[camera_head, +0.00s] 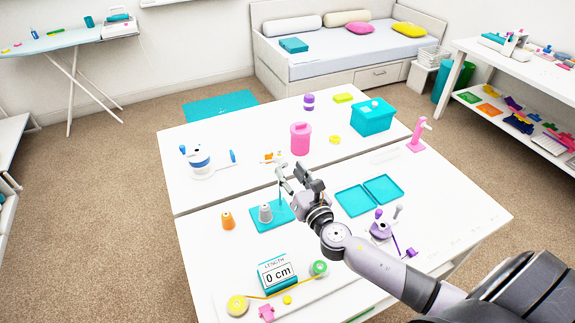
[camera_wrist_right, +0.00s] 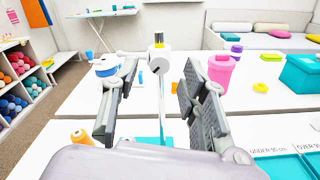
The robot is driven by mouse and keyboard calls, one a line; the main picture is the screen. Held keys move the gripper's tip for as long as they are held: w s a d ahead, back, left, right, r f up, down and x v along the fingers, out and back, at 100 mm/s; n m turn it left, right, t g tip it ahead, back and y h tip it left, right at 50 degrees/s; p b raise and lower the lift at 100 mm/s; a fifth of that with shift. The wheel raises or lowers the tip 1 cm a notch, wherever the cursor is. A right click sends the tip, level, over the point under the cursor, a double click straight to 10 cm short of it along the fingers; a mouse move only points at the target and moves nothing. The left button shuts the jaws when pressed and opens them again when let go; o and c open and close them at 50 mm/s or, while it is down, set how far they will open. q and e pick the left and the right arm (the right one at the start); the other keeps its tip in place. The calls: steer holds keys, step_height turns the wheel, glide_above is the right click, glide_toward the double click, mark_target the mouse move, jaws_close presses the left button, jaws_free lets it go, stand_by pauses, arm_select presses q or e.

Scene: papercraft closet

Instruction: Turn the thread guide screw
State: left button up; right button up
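The thread guide stands on a thin upright post (camera_wrist_right: 161,98) that rises from a teal base (camera_head: 262,222). Its white head (camera_wrist_right: 158,58) has a dark-tipped round part facing me, which may be the screw; it is too small to be sure. A grey cone spool (camera_head: 265,213) stands on the same base. My right gripper (camera_head: 297,176) is over the base near the post's top. In the right wrist view its fingers (camera_wrist_right: 158,92) are spread, with the post between them and no contact visible. My left gripper is not in view.
An orange cone spool (camera_head: 228,220) stands left of the base. Two teal trays (camera_head: 357,201) and a purple device (camera_head: 380,229) lie to the right. A length display (camera_head: 278,273) is at the front. A blue-and-white device (camera_head: 199,160) and pink canister (camera_head: 300,139) stand behind.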

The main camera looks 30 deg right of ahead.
steer(key=shift+w, duration=1.1)
steer(key=shift+c, duration=0.5)
jaws_close()
